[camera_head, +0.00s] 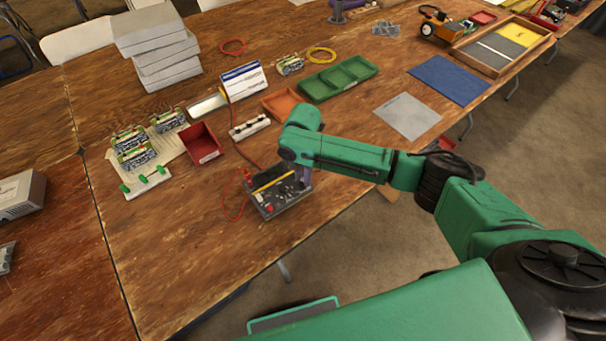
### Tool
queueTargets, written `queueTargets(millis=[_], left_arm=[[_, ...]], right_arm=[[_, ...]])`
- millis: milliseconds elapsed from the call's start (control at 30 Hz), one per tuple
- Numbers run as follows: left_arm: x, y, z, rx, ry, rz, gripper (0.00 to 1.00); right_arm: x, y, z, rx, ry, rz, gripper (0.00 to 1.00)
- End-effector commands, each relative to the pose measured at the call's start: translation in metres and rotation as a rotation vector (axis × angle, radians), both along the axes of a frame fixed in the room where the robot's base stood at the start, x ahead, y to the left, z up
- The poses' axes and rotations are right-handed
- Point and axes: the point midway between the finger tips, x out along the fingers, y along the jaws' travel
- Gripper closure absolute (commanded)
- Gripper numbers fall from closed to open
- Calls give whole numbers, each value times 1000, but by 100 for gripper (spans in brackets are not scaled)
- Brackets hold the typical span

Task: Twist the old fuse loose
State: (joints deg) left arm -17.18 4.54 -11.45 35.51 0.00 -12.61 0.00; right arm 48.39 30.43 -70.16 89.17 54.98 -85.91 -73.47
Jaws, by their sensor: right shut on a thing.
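The dark charger box (283,196) sits near the front edge of the wooden table, with a yellow strip and small fittings on its top. My right arm reaches in from the right, and my right gripper (303,178) points down onto the right part of the box's top. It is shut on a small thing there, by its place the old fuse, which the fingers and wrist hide. I cannot tell how far the fuse is turned. My left gripper is not in view.
A red tray (201,144) and a white strip with dark knobs (250,128) lie behind the box. A green tray (339,80) and an orange tray (281,104) stand further back. A red cable (236,205) loops left of the box. The table's front left is clear.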

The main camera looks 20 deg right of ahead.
Motion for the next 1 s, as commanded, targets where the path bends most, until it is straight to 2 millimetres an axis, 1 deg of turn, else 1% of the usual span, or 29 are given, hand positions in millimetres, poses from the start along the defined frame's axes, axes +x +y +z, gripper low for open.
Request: queueTargets(millis=[67,267,433,467,500,533,567,867,1000], left_arm=[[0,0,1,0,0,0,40],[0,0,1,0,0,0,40],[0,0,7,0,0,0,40],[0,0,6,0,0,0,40],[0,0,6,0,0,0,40],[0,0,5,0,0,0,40],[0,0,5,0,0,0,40],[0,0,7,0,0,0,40],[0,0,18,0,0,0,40]], right_arm=[[0,0,1,1,-1,25,100],[0,0,1,1,-1,30,100],[0,0,2,-1,1,200,100],[0,0,1,0,0,212,72],[0,0,0,0,0,208,57],[0,0,0,0,0,208,46],[0,0,0,0,0,207,41],[0,0,1,0,0,205,41],[0,0,13,0,0,204,41]])
